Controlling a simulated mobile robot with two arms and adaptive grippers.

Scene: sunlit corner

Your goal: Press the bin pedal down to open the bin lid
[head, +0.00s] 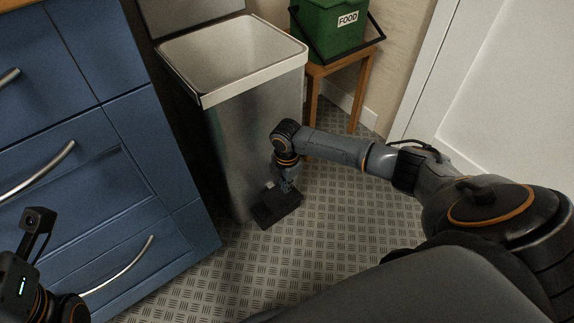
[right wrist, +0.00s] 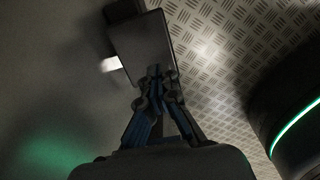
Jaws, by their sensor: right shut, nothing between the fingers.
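The tall grey metal bin (head: 250,140) stands against the blue cabinet, and its lid (head: 190,12) is raised behind the opening, so I see into the pale interior. The dark pedal (head: 277,208) sticks out at the foot of the bin; it also shows as a dark slab in the right wrist view (right wrist: 143,42). My right gripper (head: 288,188) is shut and empty, pointing down with its fingertips at the pedal, apparently on it. The fingertips overlap the pedal's near end in the right wrist view (right wrist: 155,72). Of my left arm only the wrist shows, at the lower left; its fingers are out of frame.
Blue drawers (head: 80,170) with metal handles stand close on the left. A green food caddy (head: 330,28) sits on a wooden stool (head: 312,95) behind the bin's right side. A white door (head: 500,90) is at the right. The patterned floor (head: 225,270) in front is clear.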

